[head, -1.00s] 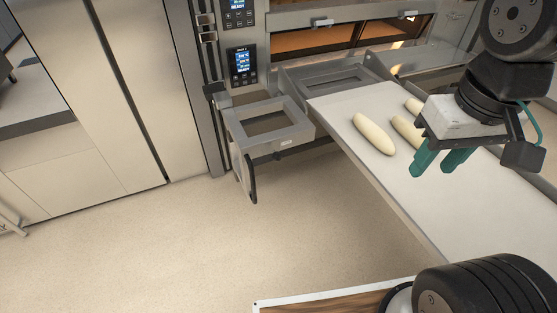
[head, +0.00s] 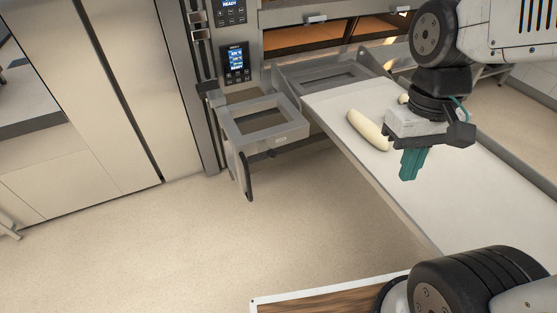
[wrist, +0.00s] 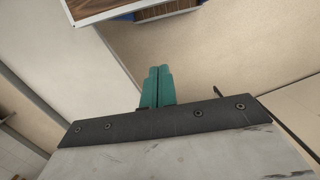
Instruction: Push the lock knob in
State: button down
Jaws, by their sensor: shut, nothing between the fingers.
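My gripper (head: 411,165) hangs over the white loader belt in the head view, its green fingers together and pointing down. The closed fingers also show in the wrist view (wrist: 158,87), with nothing between them. I cannot make out a lock knob for certain in either view. A grey metal frame bracket (head: 290,132) with a dark upright handle (head: 246,178) stands left of the belt, well to the left of my gripper. My gripper touches none of these parts.
The white belt (head: 450,195) carries pale dough loaves (head: 368,130) beside my gripper. The deck oven (head: 340,38) is behind it, with a lit control panel (head: 235,59). A wood-topped board (head: 330,300) lies at the front. The floor (head: 150,240) at left is clear.

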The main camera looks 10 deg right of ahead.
jog(key=w+d+f, duration=0.1)
jog(key=w+f, duration=0.8)
jog(key=f, duration=0.4)
jog(key=m+t+y, duration=0.7)
jog(key=m+t, duration=0.5)
jog(key=t, duration=0.4)
send_near(275, 156)
jog(key=shift+m, duration=0.3)
jog(key=x, duration=0.7)
jog(key=shift+s, duration=0.1)
